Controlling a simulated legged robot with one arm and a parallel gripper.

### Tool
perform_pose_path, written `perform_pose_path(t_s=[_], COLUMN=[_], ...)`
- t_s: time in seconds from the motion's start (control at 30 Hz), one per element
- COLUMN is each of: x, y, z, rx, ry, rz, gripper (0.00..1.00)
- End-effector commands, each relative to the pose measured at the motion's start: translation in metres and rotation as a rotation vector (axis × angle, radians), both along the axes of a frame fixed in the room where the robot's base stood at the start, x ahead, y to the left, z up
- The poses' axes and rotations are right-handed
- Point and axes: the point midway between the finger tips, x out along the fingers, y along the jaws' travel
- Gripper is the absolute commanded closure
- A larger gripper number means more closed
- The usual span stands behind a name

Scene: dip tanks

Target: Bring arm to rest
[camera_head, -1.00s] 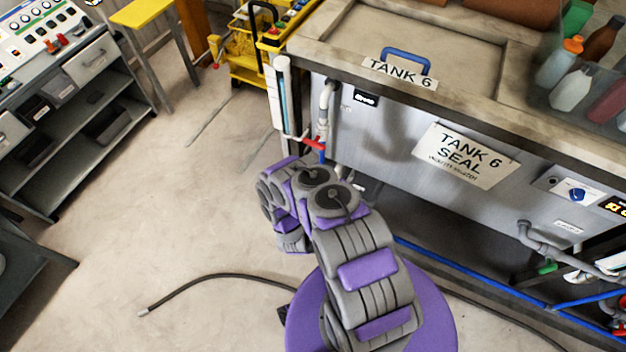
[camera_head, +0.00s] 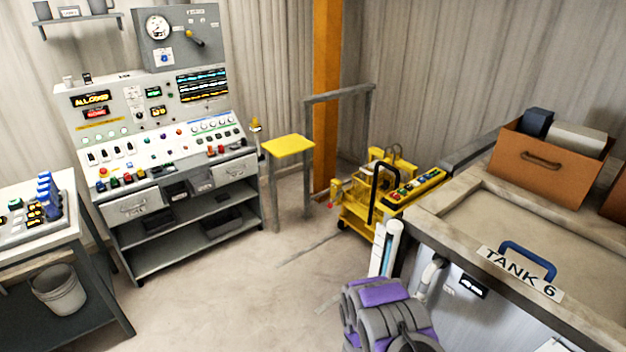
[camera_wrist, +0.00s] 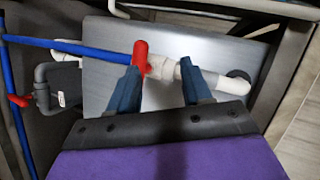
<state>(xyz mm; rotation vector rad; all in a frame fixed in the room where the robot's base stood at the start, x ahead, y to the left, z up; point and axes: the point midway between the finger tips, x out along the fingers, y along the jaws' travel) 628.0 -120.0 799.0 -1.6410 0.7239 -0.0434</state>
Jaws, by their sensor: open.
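My gripper (camera_wrist: 160,90) shows in the wrist view with its two blue-grey fingers apart and nothing between them. Beyond the fingers are a white pipe (camera_wrist: 232,84) and a red valve handle (camera_wrist: 140,57) in front of a grey metal panel. The left finger overlaps the red handle in the picture; I cannot tell whether they touch. In the head view only the purple and grey upper part of my arm shows at the bottom, beside the tank labelled TANK 6 (camera_head: 462,285). The gripper itself is out of that view.
Blue pipes (camera_wrist: 75,46) run left of the valve. In the head view, a control console (camera_head: 165,150), a yellow stool (camera_head: 288,145) and a yellow cart (camera_head: 372,200) stand beyond open floor (camera_head: 230,300). A brown box (camera_head: 540,165) sits on the tank top.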

Motion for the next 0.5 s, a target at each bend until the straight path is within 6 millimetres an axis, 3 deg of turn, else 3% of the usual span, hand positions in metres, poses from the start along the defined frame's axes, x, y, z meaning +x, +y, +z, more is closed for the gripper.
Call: perform_pose_path(t_s=[0.27,0.5], x=[0.019,0.010], y=[0.018,0.040], z=[0.059,0.112], rx=[-0.013,-0.033], ry=[0.226,0.421], rz=[0.111,0.254], gripper=[0.51,0.51])
